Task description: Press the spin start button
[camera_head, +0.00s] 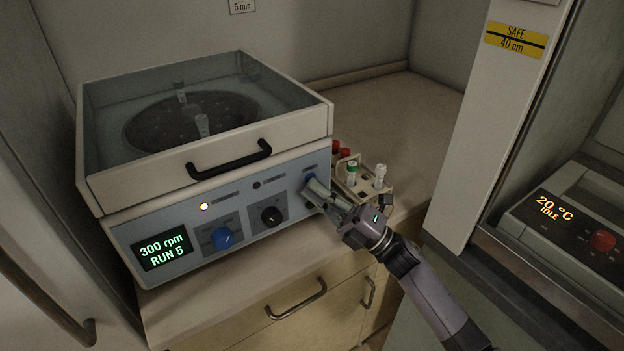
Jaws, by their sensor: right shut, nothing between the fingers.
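The centrifuge (110,215) stands on the counter with its clear lid down and tubes in the rotor (190,122) inside. Its display (161,250) reads "300 rpm RUN 5". A lamp (204,206) on the panel is lit. The panel also carries a blue knob (222,238) and a black knob (271,216). A blue button (309,178) is at the panel's right end, partly hidden by my right gripper (312,192). The right gripper is shut and empty, its fingertips at or very close to this button; contact cannot be made out. My left gripper is not in view.
A small rack (365,176) with red-capped, green-capped and white-capped tubes stands just right of the centrifuge, close behind my right gripper. The counter's back right is clear.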

